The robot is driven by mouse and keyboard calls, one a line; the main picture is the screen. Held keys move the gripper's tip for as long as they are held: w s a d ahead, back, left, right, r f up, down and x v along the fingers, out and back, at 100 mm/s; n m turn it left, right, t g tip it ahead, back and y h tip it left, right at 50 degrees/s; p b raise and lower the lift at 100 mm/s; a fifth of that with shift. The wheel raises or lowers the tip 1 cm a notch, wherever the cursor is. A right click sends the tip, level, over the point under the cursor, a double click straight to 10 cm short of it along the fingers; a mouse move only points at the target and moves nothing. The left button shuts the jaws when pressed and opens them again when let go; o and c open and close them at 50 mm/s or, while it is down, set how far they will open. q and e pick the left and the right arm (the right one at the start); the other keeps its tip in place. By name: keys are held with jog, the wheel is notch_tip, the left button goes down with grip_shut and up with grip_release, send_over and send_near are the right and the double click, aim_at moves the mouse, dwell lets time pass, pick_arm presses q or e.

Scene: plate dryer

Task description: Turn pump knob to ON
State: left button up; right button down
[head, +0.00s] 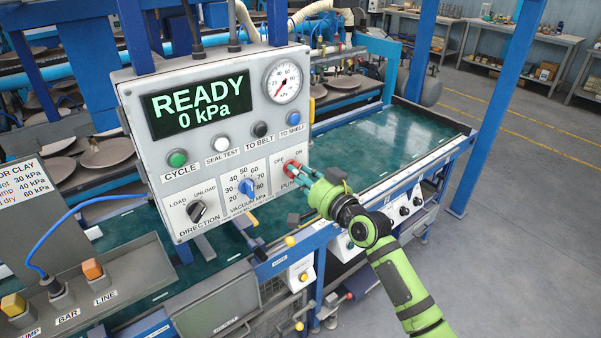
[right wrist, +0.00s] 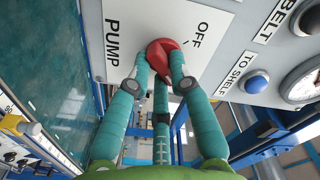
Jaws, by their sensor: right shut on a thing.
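The pump knob (head: 291,167) is red and sits at the lower right of the grey control panel (head: 235,210), below the OFF and ON labels. It also shows in the right wrist view (right wrist: 163,55), between the PUMP and OFF labels. My right gripper (head: 299,173) has its teal fingers shut around the knob; in the right wrist view the fingertips (right wrist: 162,72) touch it from several sides. The fingers partly cover the knob, so its exact pointing is hard to tell. The ON label is out of the right wrist view. My left gripper is not in view.
The panel display (head: 199,102) reads READY, 0 kPa. A blue vacuum knob (head: 247,188) and a black direction knob (head: 196,211) sit left of the pump knob. A pressure gauge (head: 283,82) and several push buttons are above. Open floor lies to the right.

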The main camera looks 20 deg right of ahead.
dwell(0.3)
jog(key=c, duration=1.1)
grip_release()
jog(key=shift+s, duration=0.1)
jog(key=v, duration=1.1)
jog(key=shift+s+d, duration=0.1)
jog(key=shift+s, duration=0.3)
